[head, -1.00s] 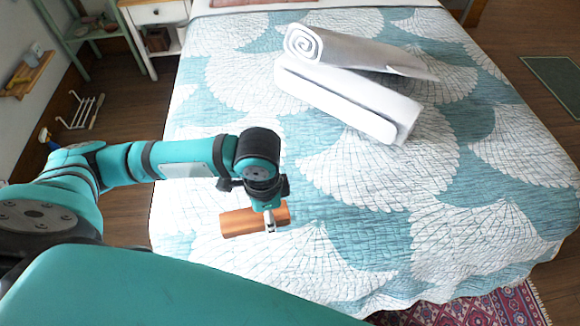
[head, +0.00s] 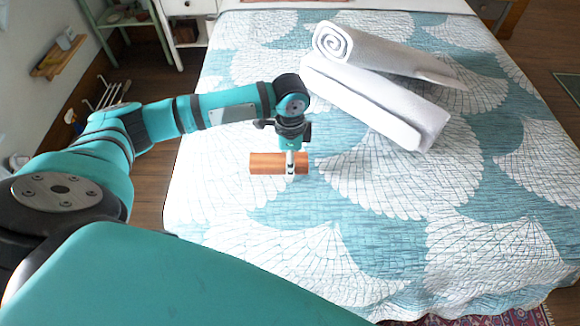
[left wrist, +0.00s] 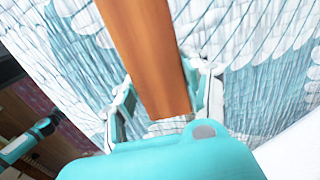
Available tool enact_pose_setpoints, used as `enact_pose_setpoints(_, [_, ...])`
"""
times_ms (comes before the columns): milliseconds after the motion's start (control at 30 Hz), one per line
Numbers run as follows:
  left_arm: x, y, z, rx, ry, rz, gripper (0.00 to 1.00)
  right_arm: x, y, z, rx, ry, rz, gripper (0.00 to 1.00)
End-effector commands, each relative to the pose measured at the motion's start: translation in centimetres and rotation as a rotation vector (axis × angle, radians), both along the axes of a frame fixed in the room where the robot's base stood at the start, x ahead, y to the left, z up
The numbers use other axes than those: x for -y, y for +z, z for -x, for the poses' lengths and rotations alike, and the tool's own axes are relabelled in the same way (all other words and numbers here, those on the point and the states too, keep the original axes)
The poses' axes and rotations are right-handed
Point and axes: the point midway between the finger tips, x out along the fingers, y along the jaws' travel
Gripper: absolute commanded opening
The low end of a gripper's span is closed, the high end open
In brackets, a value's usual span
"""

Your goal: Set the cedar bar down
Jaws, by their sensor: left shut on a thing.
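The cedar bar (head: 268,164) is a reddish-brown block, seen in the head view over the near left part of the bed. My left gripper (head: 290,172) points down and is shut on it near the bar's right end. In the left wrist view the bar (left wrist: 150,50) runs between the two fingers of my left gripper (left wrist: 165,100). I cannot tell whether the bar touches the quilt or is just above it. My right gripper is not in view.
The bed (head: 380,240) has a teal and white fan-patterned quilt, with wide clear room in front and to the right. Two white rolled items (head: 385,100) lie behind and right of the gripper. A white nightstand (head: 185,25) stands at the back left.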

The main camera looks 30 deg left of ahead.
Motion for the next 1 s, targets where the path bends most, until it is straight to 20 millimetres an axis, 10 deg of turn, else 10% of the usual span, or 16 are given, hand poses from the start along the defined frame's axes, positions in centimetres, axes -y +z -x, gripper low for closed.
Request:
enact_pose_setpoints(600, [0.0,-3.6,0.1,-0.001,-0.001,-0.001,0.07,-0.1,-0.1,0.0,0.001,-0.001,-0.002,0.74])
enact_pose_setpoints(633, [0.0,-3.7,0.1,0.0,-0.001,-0.001,0.48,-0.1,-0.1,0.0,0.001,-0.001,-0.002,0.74])
enact_pose_setpoints(800, [0.0,-3.6,0.1,0.0,-0.001,-0.001,0.7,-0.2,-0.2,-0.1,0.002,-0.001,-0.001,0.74])
enact_pose_setpoints(1000, [0.0,-3.6,0.1,0.0,-0.001,-0.001,0.7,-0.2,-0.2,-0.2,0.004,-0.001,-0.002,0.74])
